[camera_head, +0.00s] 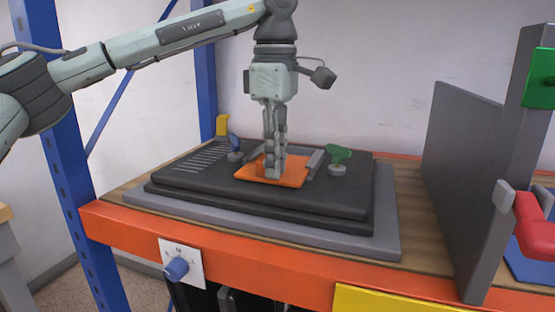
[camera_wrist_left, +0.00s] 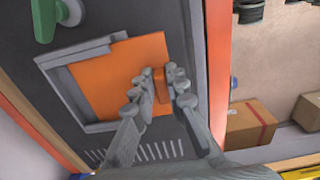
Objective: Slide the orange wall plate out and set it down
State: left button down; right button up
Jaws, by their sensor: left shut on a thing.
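The orange wall plate (camera_head: 299,174) lies on the black back panel of the TV, between two raised grey rails. In the left wrist view the plate (camera_wrist_left: 108,80) sits partly off the grey U-shaped frame (camera_wrist_left: 60,88), with a dark gap showing at one side. My left gripper (camera_head: 272,176) points straight down over the plate. In the left wrist view its fingers (camera_wrist_left: 162,88) are shut on the plate's raised orange handle (camera_wrist_left: 180,80). My right gripper is not in view.
The black TV panel (camera_head: 340,197) lies on a grey mat (camera_head: 385,220) on the bench. Green (camera_head: 338,156) and blue (camera_head: 234,146) knobs stand near the plate. A tall grey panel (camera_head: 460,170) and a red handle (camera_head: 535,222) are at the right. Blue shelf posts flank the left.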

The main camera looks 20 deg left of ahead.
pick_arm(q)
jog(key=s+b, duration=0.3)
jog(key=s, duration=0.5)
jog(key=shift+s+a, duration=0.15)
jog(key=shift+s, duration=0.15)
dwell(1.8)
dwell(0.3)
jog(key=s+r, duration=0.1)
jog(key=s, duration=0.1)
jog(key=s+r+p, duration=0.1)
jog(key=s+r, duration=0.1)
dwell(0.5)
